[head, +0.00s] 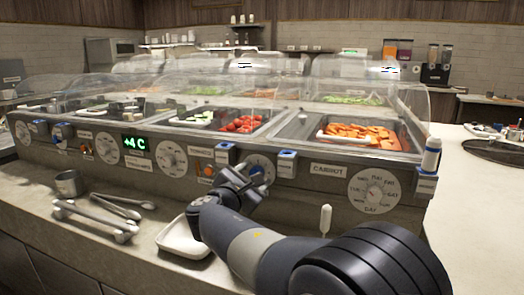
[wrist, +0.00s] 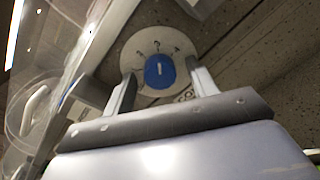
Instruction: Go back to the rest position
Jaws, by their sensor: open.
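My gripper (head: 243,178) is open in front of the sauce-well counter's front panel. In the wrist view its two fingers (wrist: 160,72) stand one on each side of a blue knob (wrist: 160,71) on a round white dial (wrist: 139,48). A gap shows between the knob and the fingers, but I cannot tell how far the tips are from the panel. In the head view the dial (head: 262,165) is partly hidden behind the gripper. My arm reaches up from the lower right, bent at the elbow.
Clear covers (head: 375,95) stand over wells of carrot (head: 360,133) and tomato (head: 242,124). A white dish (head: 180,238), tongs (head: 95,220) and a metal cup (head: 69,183) are on the ledge. A small upright dropper-like thing (head: 326,218) stands near my arm. A bottle (head: 431,156) is at the right corner.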

